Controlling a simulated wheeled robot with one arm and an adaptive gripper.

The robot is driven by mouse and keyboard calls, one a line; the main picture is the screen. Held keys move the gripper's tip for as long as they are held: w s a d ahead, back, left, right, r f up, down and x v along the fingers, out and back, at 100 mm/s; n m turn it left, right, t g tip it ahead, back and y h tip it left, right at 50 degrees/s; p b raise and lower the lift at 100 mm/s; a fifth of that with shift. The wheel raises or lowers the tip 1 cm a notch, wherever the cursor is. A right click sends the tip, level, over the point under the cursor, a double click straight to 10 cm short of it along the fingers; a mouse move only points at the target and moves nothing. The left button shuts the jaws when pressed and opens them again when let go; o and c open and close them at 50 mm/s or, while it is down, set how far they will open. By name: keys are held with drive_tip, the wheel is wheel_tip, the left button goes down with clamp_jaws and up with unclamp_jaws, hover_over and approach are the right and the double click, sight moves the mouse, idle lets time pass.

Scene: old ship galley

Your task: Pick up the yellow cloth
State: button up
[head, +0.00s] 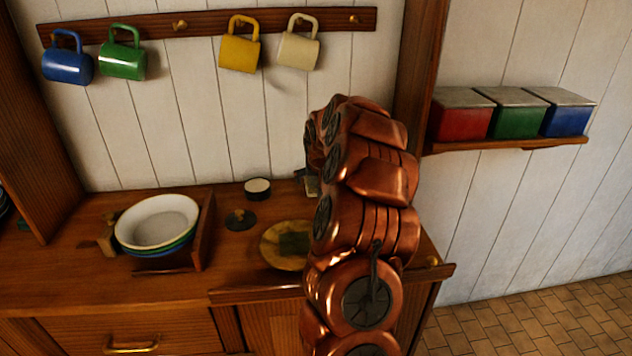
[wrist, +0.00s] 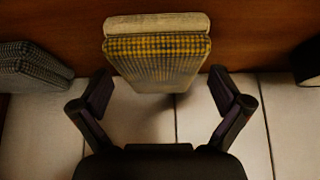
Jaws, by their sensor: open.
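In the wrist view, a folded yellow-and-dark checked cloth (wrist: 158,62) is at the top centre, with a pale folded layer directly against its upper edge. My gripper (wrist: 160,76) is open, one finger on each side of the cloth's lower part. Gaps show between the cloth and both fingers, and nothing is held. In the head view, my arm hides most of the spot where my gripper is. I cannot clearly make out the yellow cloth there.
A grey checked cloth (wrist: 35,68) lies left of my gripper, and a dark object (wrist: 308,62) is at the right edge. On the counter (head: 60,275) are stacked bowls (head: 157,222), a small pot (head: 257,188) and a yellow plate (head: 272,257). Mugs (head: 240,52) hang above.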

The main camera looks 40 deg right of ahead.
sight(317, 178)
drive_tip(key=shift+c, duration=0.4)
drive_tip(key=c, duration=1.2)
drive_tip(key=shift+r+b, duration=0.7)
drive_tip(key=shift+r, duration=1.1)
drive_tip(key=s+a+b, duration=0.1)
drive_tip(key=s+a, duration=0.1)
drive_tip(key=a, duration=0.2)
drive_tip(key=s+a+r+b, duration=0.1)
drive_tip(key=s+a, duration=0.2)
drive_tip(key=a, duration=0.2)
drive_tip(key=s+a+b, duration=0.1)
drive_tip(key=s+a, duration=0.2)
drive_tip(key=a, duration=0.1)
drive_tip(key=shift+a+r, duration=0.2)
drive_tip(key=shift+a, duration=0.2)
